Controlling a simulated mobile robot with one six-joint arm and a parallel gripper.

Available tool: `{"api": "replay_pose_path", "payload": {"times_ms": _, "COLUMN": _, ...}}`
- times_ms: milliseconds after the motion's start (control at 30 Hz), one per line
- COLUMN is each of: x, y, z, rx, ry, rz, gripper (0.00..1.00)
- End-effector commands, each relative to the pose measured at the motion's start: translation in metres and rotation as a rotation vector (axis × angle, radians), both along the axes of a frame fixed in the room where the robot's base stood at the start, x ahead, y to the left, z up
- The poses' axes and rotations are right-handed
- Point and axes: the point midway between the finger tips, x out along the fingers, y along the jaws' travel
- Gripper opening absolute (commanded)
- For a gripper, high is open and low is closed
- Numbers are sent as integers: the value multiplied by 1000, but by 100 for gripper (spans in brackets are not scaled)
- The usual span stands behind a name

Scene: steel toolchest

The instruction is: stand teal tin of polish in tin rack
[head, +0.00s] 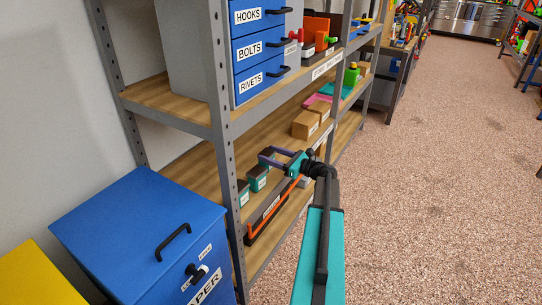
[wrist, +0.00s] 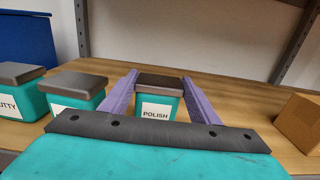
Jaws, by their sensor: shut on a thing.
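The teal tin of polish (wrist: 157,108) has a dark grey lid and a white POLISH label. My gripper (wrist: 159,82) has its two purple fingers closed on the tin's left and right sides. In the head view my gripper (head: 274,158) is over the wooden middle shelf, with the tin mostly hidden at its fingers. I cannot tell whether the tin's base touches the shelf.
Two more teal tins, one marked PUTTY (wrist: 10,100) and another tin (wrist: 78,88), stand left of the held one. A cardboard box (head: 305,124) stands farther along the shelf. Steel uprights (head: 229,175) and the upper shelf (head: 165,98) frame the space.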

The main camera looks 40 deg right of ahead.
Motion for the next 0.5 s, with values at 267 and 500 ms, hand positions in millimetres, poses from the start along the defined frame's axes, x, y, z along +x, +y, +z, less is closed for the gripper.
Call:
{"api": "replay_pose_path", "payload": {"times_ms": 267, "x": 0, "y": 0, "z": -3, "rx": 0, "ry": 0, "rz": 0, "gripper": 74}}
{"api": "replay_pose_path", "payload": {"times_ms": 500, "x": 0, "y": 0, "z": -3, "rx": 0, "ry": 0, "rz": 0, "gripper": 74}}
